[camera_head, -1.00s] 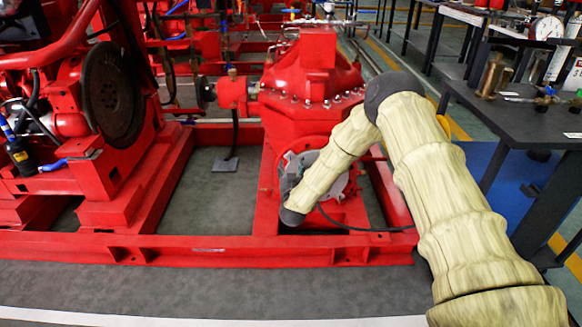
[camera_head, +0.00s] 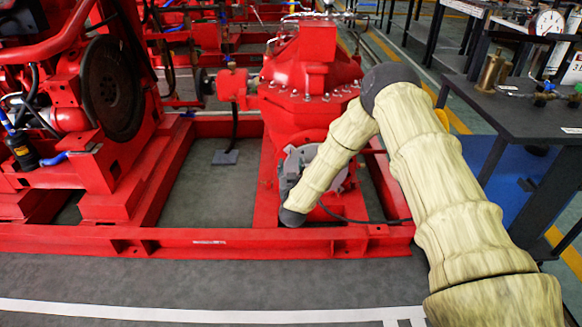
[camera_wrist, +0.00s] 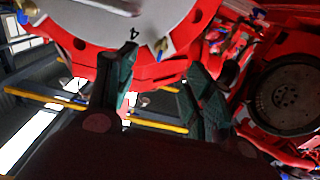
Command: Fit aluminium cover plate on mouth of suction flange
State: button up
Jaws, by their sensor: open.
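The red suction flange (camera_wrist: 90,58), a ring with bolt holes, fills the top of the wrist view. A pale grey plate (camera_wrist: 100,22) marked "4" lies across its face; I cannot tell whether it is fully seated. In the head view a grey round plate (camera_head: 340,178) shows at the front of the red pump (camera_head: 310,75), partly hidden by my arm. My gripper (camera_wrist: 160,66) is open and empty, its two dark green fingers apart below the plate's edge in the wrist view. My arm hides the gripper in the head view.
The red base frame (camera_head: 200,240) runs across in front of the pump. A red engine with a dark flywheel (camera_head: 112,88) stands at left. A dark table (camera_head: 510,110) with brass fittings and a gauge is at right. Grey floor (camera_head: 170,282) in front is clear.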

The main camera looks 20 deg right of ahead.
jog(key=shift+s, duration=0.1)
jog(key=p+v, duration=0.2)
jog(key=v, duration=0.3)
jog(key=shift+s+a, duration=0.2)
jog(key=shift+s, duration=0.2)
dwell(0.4)
dwell(0.6)
jog(key=s+a+f+n+g+y, duration=0.1)
jog(key=s+a+f+g+y, duration=0.15)
jog(key=s+f, duration=0.6)
jog(key=s+a+f+n+g+y, duration=0.15)
jog(key=s+f+g, duration=0.25)
jog(key=s+f, duration=0.45)
jog(key=s+d+f+g, duration=0.2)
jog(key=s+g, duration=0.9)
jog(key=s, duration=2.7)
notch_tip(320, 180, up, 26)
jog(key=p, duration=2.7)
jog(key=shift+s+y, duration=0.2)
jog(key=shift+y, duration=0.1)
